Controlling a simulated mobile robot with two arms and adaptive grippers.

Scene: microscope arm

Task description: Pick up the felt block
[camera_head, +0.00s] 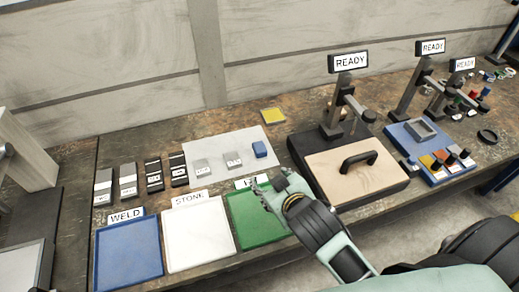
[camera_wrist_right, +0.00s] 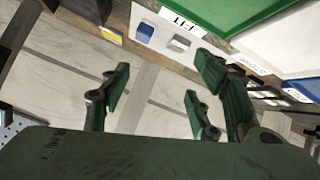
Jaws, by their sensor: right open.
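The labels are too small to read, so I cannot tell which block is felt. My right gripper (camera_head: 268,191) is open and empty, above the far right part of the green tray (camera_head: 258,229), nearer to me than the blocks. In the right wrist view the open fingers (camera_wrist_right: 160,100) frame no block; the blue block (camera_wrist_right: 146,32) shows beyond them. My left gripper is not in view.
Blue and white trays (camera_head: 128,250) (camera_head: 198,234) stand left of the green one, with upright labels behind. Several dark and grey blocks stand behind them. A microscope-like stand (camera_head: 347,95) with a wooden-topped base is at right. A yellow piece (camera_head: 273,116) lies behind the mat.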

